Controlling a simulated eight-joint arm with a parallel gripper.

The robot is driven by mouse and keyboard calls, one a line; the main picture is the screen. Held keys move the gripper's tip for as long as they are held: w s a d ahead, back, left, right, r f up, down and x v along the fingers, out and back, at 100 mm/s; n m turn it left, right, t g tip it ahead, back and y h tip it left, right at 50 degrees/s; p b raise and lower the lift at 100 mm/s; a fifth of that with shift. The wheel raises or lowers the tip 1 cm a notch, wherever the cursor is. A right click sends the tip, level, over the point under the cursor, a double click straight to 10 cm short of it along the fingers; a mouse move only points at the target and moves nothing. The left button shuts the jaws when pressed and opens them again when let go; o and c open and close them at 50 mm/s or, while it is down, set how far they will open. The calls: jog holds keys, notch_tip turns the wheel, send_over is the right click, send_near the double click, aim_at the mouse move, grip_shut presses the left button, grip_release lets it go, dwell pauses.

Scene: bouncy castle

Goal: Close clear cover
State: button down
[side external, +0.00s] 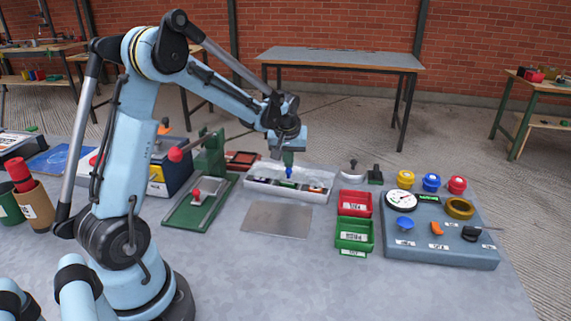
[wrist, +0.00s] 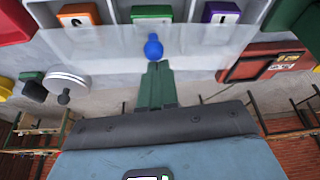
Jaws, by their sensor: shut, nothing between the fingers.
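The clear cover (wrist: 100,48) is a see-through panel with a blue knob (wrist: 153,47). In the side view the panel is faint at the white tray, with the blue knob (side external: 289,172) above the tray's contents; I cannot tell its exact angle. The white tray (side external: 287,195) holds orange, green and purple labelled pieces, which show past the panel's edge in the wrist view. My gripper (wrist: 158,65) has its green fingers together and empty, with the tips right beside the knob. I cannot tell whether they touch it. In the side view my gripper (side external: 288,160) is just above the knob.
A green press with a red-knobbed lever (side external: 208,160) stands left of the tray. Red (side external: 355,203) and green (side external: 354,235) bins and a blue control panel (side external: 440,235) are to the right. A flat grey plate (side external: 276,219) lies in front. The front tabletop is clear.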

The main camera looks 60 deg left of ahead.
jog(key=shift+s+d, duration=1.05)
jog(key=shift+s, duration=0.3)
jog(key=shift+w+a+r, duration=0.1)
jog(key=shift+w+a, duration=0.3)
jog(key=shift+a, duration=0.05)
jog(key=shift+w+a+r, duration=0.25)
jog(key=shift+w+a, duration=0.2)
jog(key=shift+a, duration=0.15)
jog(key=shift+w+a+r, duration=0.2)
jog(key=shift+w+a, duration=0.25)
jog(key=shift+a, duration=0.1)
jog(key=v, duration=1)
jog(key=s+d+f+m+t+h, duration=0.1)
jog(key=s+d+m+t, duration=0.1)
jog(key=s+d+m, duration=0.3)
jog(key=s+d+f+m+t+h, duration=0.1)
jog(key=s+d+m, duration=0.4)
jog(key=d, duration=0.9)
jog(key=shift+s+d+f+t+h, duration=0.3)
jog(key=shift+s+t+h, duration=0.4)
jog(key=shift+s, duration=0.4)
